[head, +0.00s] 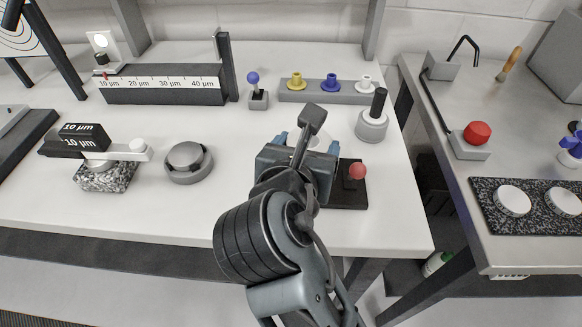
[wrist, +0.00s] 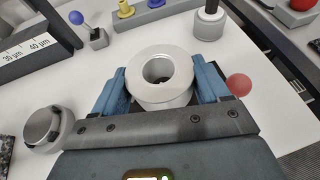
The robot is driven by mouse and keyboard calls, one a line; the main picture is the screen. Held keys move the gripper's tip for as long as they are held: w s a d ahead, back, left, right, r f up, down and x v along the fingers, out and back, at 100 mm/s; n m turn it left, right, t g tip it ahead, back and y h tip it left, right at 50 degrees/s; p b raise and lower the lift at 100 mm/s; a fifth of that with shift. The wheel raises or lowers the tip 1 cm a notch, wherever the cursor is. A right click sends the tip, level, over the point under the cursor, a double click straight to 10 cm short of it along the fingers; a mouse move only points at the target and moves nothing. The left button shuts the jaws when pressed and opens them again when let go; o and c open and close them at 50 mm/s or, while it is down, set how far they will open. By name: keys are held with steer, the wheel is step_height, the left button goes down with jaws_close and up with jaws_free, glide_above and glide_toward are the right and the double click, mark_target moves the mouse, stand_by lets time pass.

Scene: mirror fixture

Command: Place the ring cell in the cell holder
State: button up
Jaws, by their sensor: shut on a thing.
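The ring cell (wrist: 160,92) is a pale, flanged ring with a round hole through its middle. My gripper (wrist: 158,76) is shut on it, one blue finger on each side. In the head view my gripper (head: 307,142) is over the right part of the white table and hides most of the ring. A round grey holder-like piece (head: 188,176) stands left of my gripper; it also shows in the wrist view (wrist: 42,146). A dark base (head: 348,198) with a red-ball lever lies partly hidden beside my gripper. I cannot tell which is the cell holder.
A grey peg rack (head: 320,97) and a joystick with a blue ball (head: 253,78) stand behind. A grey cylinder with a black handle (head: 372,124) stands right of my gripper. A granite block (head: 104,178) bears a balance bar at left. Table between is clear.

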steer(key=a, duration=0.1)
steer(key=a+f, duration=0.1)
steer(key=shift+w+a+f, duration=0.15)
steer(key=shift+a+f, duration=0.1)
steer(key=shift+a, duration=0.05)
steer(key=shift+f, duration=2)
steer(key=o, duration=1.2)
steer(key=shift+f, duration=0.1)
steer(key=v, duration=1.2)
